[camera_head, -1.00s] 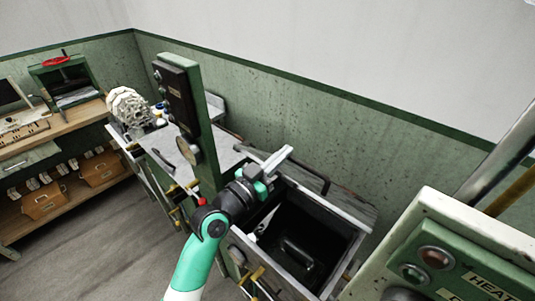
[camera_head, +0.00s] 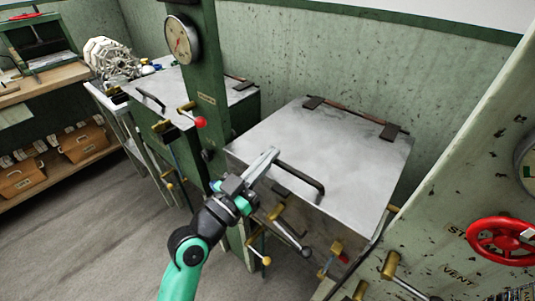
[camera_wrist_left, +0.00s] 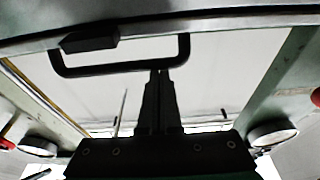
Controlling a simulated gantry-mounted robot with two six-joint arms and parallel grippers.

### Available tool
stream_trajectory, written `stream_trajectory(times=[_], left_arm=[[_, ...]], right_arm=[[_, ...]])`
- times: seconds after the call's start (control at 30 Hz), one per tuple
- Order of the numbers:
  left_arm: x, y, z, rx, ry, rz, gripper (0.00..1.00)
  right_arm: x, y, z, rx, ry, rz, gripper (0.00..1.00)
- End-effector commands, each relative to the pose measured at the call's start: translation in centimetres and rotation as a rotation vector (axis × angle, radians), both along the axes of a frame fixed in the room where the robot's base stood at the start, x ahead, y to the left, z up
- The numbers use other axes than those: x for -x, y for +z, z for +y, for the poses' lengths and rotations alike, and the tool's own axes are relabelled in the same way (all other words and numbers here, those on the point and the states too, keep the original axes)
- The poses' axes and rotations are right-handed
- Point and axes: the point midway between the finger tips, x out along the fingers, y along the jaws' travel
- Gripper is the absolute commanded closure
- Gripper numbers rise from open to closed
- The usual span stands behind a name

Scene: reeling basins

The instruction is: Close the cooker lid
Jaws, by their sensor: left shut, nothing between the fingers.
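The cooker lid (camera_head: 335,145) is a flat grey metal plate with hinges at its back edge. It lies down over the cooker box, and the inside of the box is hidden. Its black bar handle (camera_head: 303,180) is near the front edge and also shows in the left wrist view (camera_wrist_left: 120,68). My left gripper (camera_head: 274,153) is shut and empty at the front left part of the lid, just left of the handle. In the left wrist view its fingertips (camera_wrist_left: 163,74) are close to the handle bar; I cannot tell whether they touch. My right gripper is out of view.
A green post with a round gauge (camera_head: 182,40) stands left of the cooker. Behind it is another lidded basin (camera_head: 185,85). A pale machine with a red handwheel (camera_head: 503,241) stands at the right. Brass valve handles (camera_head: 335,250) stick out at the cooker's front.

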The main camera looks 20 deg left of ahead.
Motion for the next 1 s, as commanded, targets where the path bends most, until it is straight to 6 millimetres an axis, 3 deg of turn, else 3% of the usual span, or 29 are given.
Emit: stream_trajectory(times=[0.03,0.3,0.7,0.87,1.0], left_arm=[[0.1,-1.4,0.1,0.000,0.001,0.000,1.00],[0.3,-3.4,0.2,-0.004,0.001,0.015,1.00],[0.3,-3.5,0.4,-0.007,0.005,0.017,1.00],[0.3,-2.4,0.4,-0.005,0.006,0.010,1.00],[0.4,0.7,0.3,0.000,0.005,-0.012,1.00]], right_arm=[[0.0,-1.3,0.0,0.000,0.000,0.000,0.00],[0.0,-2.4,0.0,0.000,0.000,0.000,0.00],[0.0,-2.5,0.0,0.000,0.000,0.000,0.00],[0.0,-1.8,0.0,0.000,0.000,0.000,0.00],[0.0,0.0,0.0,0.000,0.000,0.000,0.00]])
